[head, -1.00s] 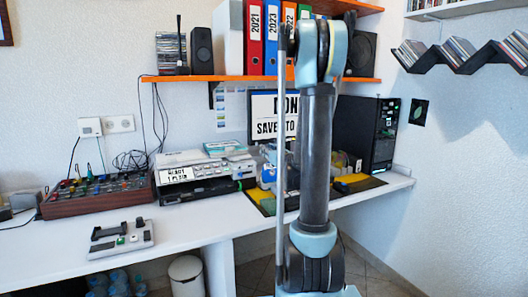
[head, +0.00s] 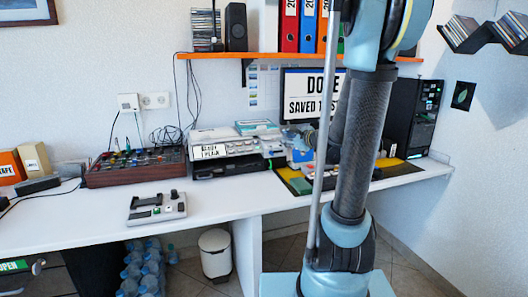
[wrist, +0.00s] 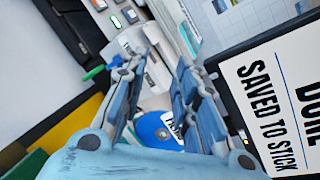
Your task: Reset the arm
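My arm (head: 360,150) rises in front of the desk in the head view, its middle link leaning right toward the top. It hides part of the monitor and the desk behind it. My gripper (wrist: 172,62) shows in the wrist view with its two fingers apart. I see nothing held between the fingertips. A blue object with a white label (wrist: 158,130) shows behind the gap between the fingers; its full shape is hidden.
The white desk (head: 225,205) carries a mixer (head: 135,168), a labelled machine (head: 225,150) and a small grey device (head: 157,207). The monitor (head: 300,100) reads partly "SAVED". An orange shelf (head: 265,55) hangs above. A white bin (head: 215,255) stands below.

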